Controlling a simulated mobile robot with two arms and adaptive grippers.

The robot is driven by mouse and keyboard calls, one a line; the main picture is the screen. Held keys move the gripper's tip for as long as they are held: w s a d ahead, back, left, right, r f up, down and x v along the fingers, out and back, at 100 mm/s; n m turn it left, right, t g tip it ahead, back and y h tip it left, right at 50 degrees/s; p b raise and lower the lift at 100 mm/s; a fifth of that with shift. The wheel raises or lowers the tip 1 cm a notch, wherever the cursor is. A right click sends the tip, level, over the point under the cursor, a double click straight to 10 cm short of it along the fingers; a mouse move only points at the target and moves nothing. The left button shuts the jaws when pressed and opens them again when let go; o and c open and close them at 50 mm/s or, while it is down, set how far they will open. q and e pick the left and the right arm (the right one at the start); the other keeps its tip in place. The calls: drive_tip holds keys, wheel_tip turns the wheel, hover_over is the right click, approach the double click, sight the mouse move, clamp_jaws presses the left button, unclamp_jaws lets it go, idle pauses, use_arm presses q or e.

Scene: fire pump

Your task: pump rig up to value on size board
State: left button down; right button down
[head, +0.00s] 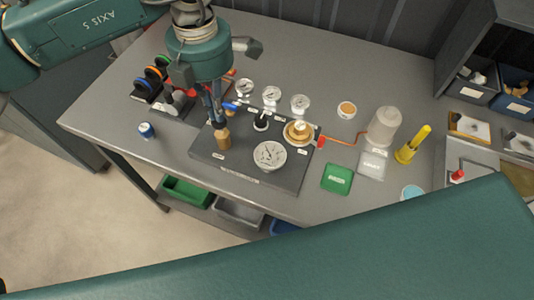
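The rig is a dark grey board (245,181) on the table, with small labels. A large round white dial (270,155) sits at its front middle. A brass round fitting with a pale top (298,132) is at its right. A tan knob-like cylinder (223,139) stands at its left. Several small round gauges, including a middle one (271,95), line the back. My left gripper (217,121) points down directly over the tan cylinder; whether its fingers touch or grip it cannot be told. My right gripper is out of view. The dial's reading is too small to make out.
A copper tube (345,142) runs from the board to a clear jar (384,124). A blue-and-white cap (146,130) is left, near colored rings (152,73). The table's back is clear.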

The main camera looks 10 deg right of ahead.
use_arm(q)
drive_tip(key=shift+f, duration=0.1)
drive_tip(key=shift+f+b, duration=1.65)
drive_tip(key=shift+f, duration=0.05)
drive_tip(key=shift+r, duration=0.1)
drive_tip(key=shift+r+p, duration=0.55)
drive_tip(key=shift+r, duration=1.15)
drive_tip(key=shift+f, duration=0.15)
